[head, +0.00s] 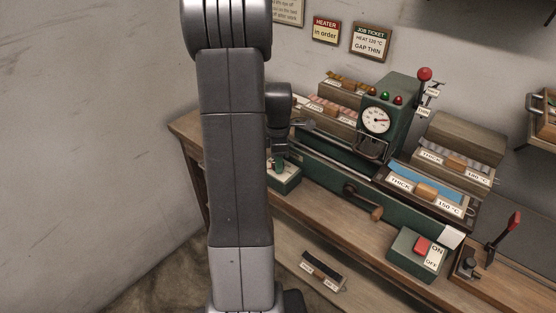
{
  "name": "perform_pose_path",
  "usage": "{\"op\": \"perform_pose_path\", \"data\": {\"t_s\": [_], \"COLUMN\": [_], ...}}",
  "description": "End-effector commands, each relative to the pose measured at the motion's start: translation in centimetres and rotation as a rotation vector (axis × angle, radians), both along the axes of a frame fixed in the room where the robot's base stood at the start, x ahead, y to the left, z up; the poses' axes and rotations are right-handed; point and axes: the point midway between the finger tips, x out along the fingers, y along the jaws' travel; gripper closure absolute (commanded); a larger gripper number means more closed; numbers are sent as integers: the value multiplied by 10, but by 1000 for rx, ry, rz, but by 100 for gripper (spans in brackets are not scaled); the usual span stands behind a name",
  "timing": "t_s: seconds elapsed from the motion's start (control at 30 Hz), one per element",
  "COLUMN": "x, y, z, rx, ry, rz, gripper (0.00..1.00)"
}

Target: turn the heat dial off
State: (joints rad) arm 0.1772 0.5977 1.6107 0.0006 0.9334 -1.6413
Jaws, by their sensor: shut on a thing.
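My gripper (279,160) points down at the left end of the bench, partly hidden behind my own arm. It is shut on a small dark green knob, which I take to be the heat dial (277,166). The knob stands on a low green box with a pale front label (284,184). The dial's marks and pointer setting are too small and covered to read. A round white gauge (377,120) with a red needle is on the green machine housing to the right.
A wooden bench (320,222) carries the green machine. A crank with a wooden handle (372,209), a red ON/OFF switch box (405,266) and a red-tipped lever (511,228) stand along its front and right. Labelled trays and a red-knobbed lever (425,74) are behind.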

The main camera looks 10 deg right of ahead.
Motion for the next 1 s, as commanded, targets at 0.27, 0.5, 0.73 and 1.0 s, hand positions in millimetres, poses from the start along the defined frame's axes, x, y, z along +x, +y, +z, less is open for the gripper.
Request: {"op": "perform_pose_path", "data": {"t_s": [0.27,0.5,0.73,1.0], "x": [1,0,1,2], "y": [0,0,0,0], "z": [1,0,15,74], "rx": [-1,-1,-2,-2], "ry": [-4,-2,-5,-7], "rz": [1,0,0,0], "gripper": [48,44,44,44]}}
